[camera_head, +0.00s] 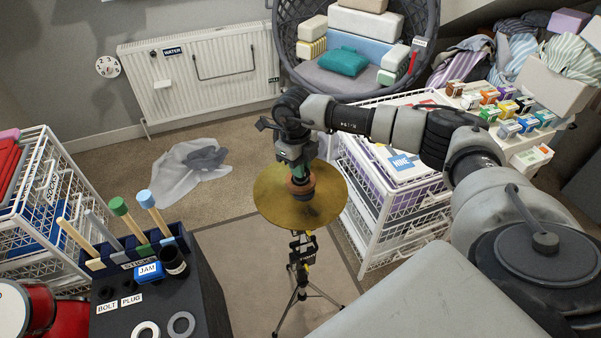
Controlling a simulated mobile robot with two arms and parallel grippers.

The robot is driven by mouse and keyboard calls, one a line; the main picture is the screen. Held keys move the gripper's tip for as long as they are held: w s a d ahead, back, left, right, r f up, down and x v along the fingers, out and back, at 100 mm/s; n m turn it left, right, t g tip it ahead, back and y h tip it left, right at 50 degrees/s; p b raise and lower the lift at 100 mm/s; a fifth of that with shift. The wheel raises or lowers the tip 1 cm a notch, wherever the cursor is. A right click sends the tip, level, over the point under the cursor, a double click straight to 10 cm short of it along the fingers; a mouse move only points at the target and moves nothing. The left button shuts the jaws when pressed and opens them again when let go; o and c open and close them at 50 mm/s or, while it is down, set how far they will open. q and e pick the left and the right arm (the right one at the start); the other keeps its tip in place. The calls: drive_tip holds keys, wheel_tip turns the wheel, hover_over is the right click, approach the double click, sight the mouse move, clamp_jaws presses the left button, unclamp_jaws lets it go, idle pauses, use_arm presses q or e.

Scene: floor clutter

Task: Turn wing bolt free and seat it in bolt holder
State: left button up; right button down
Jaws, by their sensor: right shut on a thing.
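My right gripper (298,177) points straight down over the centre of a gold cymbal (277,208). It is shut on the wing bolt at the top of the cymbal stand, but the jaws hide the bolt itself. A reddish-brown round piece (300,188) shows just under the jaws, on the cymbal's middle. The black cymbal stand (303,255) stands upright on the floor mat. The bolt holder is a dark hole (106,293) above the BOLT label, on the black caddy (190,300) at lower left. My left gripper is not in view.
The caddy also holds sticks (127,218), a blue JAM block (149,272), a black cup (174,260) and pale rings (181,325). A white wire rack (390,205) stands close right of the cymbal. A crumpled cloth (185,175) lies on the floor behind.

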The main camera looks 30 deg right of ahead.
drive_tip(key=n+b, duration=0.1)
drive_tip(key=n, duration=0.1)
drive_tip(key=shift+f+n, duration=0.1)
drive_tip(key=shift+n, duration=0.3)
drive_tip(key=shift+n+h+b, duration=0.3)
drive_tip(key=shift+n+b, duration=0.15)
drive_tip(key=shift+n, duration=1.15)
drive_tip(key=shift+n+t, duration=0.3)
drive_tip(key=n+b, duration=0.2)
drive_tip(key=n, duration=0.3)
drive_tip(key=shift+a, duration=0.1)
drive_tip(key=shift+r+p, duration=0.4)
drive_tip(key=shift+r, duration=0.35)
drive_tip(key=shift+r+p, duration=0.85)
drive_tip(key=shift+r, duration=0.65)
